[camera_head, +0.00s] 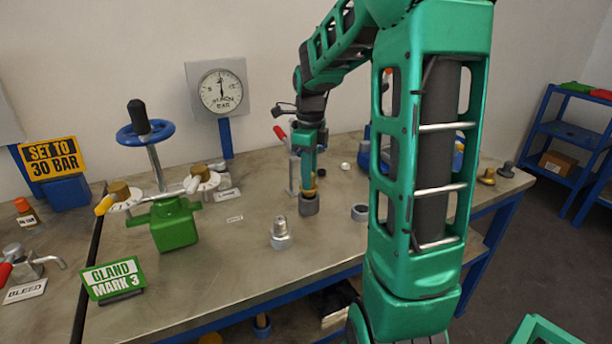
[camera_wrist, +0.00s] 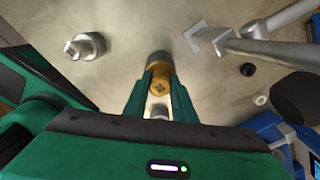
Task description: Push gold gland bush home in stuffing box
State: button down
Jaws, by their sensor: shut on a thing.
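My gripper (camera_head: 309,180) is shut on a gold piece, taken as the gland bush (camera_wrist: 158,82), which shows between the fingertips in the wrist view. A grey cylindrical piece (camera_head: 309,205) is directly below the fingertips, and its grey rim (camera_wrist: 158,58) shows against the gold piece in the wrist view. I cannot tell whether it is the stuffing box or how deep the gold piece sits. The green valve body (camera_head: 174,225), with a blue handwheel (camera_head: 143,133) and gold caps (camera_head: 119,190) on pale flanges, stands to the left, apart from my gripper.
A grey fitting (camera_head: 280,234) stands in front of the gripper, also in the wrist view (camera_wrist: 86,46). A grey ring (camera_head: 359,212) lies to its right. A GLAND MARK 3 sign (camera_head: 112,278) stands at the front left. Small gold and grey pieces (camera_head: 487,176) stand at the right.

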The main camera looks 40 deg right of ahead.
jog(key=shift+f, duration=1.2)
jog(key=c, duration=1.4)
grip_release()
jog(key=shift+r, duration=0.1)
notch_tip(320, 180, up, 11)
jog(key=shift+f, duration=0.2)
jog(key=s+a+f+n, duration=0.2)
jog(key=s+f+n, duration=0.1)
jog(key=s+n, duration=0.4)
jog(key=s+a+f+n, duration=0.2)
jog(key=s+f+n, duration=0.1)
jog(key=s+n, duration=0.5)
jog(key=s+a+f+n, duration=0.3)
jog(key=s+n, duration=0.5)
jog(key=s, duration=0.2)
jog(key=shift+s, duration=0.1)
